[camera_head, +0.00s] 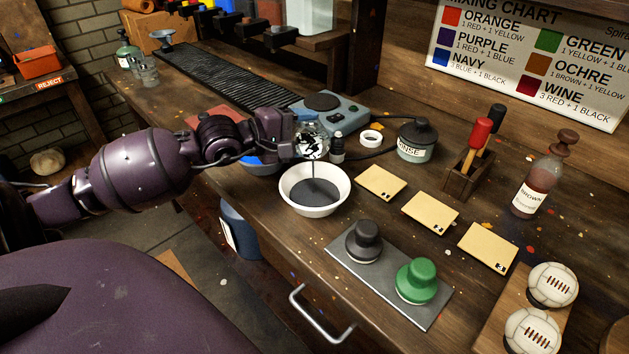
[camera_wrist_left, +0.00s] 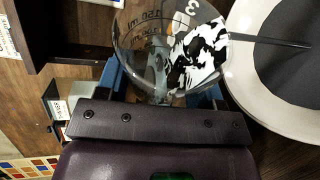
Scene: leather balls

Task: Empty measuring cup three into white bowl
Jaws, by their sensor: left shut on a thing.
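My left gripper (camera_head: 296,132) is shut on a clear glass measuring cup (camera_head: 313,146), which bears a "3" and graduations in the left wrist view (camera_wrist_left: 185,18). A black-and-white patch shows on the cup. The cup is held above the back of the white bowl (camera_head: 298,206), apart from it. A thin dark stream runs from the cup down into the bowl. The bowl stands upright on the bench and holds dark grey liquid. It also shows in the left wrist view (camera_wrist_left: 243,92), right of the cup. My right gripper is out of view.
A blue bowl (camera_head: 262,168) sits behind the white one, partly hidden by my gripper. Cards (camera_head: 381,182) lie to the right. A metal plate with black and green stamps (camera_head: 416,281) lies in front.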

